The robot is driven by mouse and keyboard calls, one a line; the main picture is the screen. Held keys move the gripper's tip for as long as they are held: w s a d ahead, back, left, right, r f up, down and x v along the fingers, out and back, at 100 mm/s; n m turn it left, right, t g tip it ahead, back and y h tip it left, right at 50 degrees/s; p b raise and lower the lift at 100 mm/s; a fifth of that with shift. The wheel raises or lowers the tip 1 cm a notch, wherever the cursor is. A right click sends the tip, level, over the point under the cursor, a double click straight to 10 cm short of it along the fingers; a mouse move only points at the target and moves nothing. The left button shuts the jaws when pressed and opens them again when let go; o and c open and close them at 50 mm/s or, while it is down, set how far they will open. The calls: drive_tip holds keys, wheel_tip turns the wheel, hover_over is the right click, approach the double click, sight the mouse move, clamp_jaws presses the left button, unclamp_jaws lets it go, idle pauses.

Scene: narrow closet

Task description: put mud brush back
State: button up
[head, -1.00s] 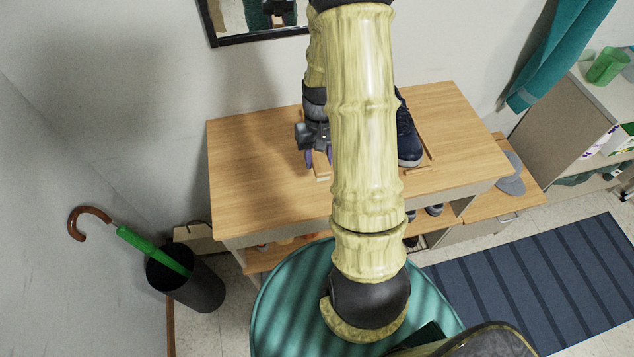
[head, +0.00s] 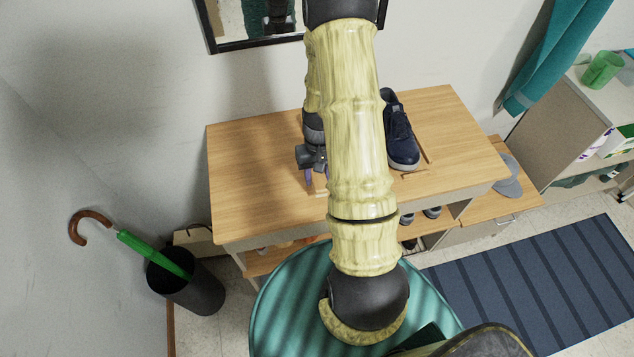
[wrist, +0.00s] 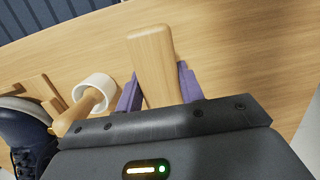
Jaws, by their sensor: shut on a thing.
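My gripper (head: 315,177) is low over the wooden bench top (head: 255,165), left of the navy shoe. In the wrist view its purple fingers (wrist: 157,88) are shut on a plain, flat wooden piece, which I take to be the mud brush (wrist: 152,50). The brush's end sticks out past the fingers; its bristles are not visible. Only a small bit of the wood shows in the head view, and I cannot tell whether it touches the bench. Beside it lies a round wooden handle with a white ring (wrist: 94,90).
The navy shoe (head: 401,135) stands on the bench by thin wooden strips (head: 428,150). A teal round seat (head: 290,300) is in front. A black bin (head: 190,290) with a green umbrella (head: 150,252) is at left. The bench's left side is clear.

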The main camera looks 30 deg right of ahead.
sight(317, 183)
drive_tip(key=shift+s+a+f, duration=0.1)
drive_tip(key=shift+f, duration=0.3)
drive_tip(key=shift+f+p, duration=0.45)
drive_tip(key=shift+f, duration=1.15)
drive_tip(key=o, duration=1.3)
drive_tip(key=shift+f, duration=0.1)
drive_tip(key=r+b, duration=0.1)
drive_tip(key=r, duration=0.3)
drive_tip(key=w+r+b, duration=0.1)
drive_tip(key=r, duration=0.3)
drive_tip(key=w+d+r+b, duration=0.1)
drive_tip(key=r, duration=0.3)
drive_tip(key=shift+d, duration=0.1)
drive_tip(key=shift+w, duration=0.1)
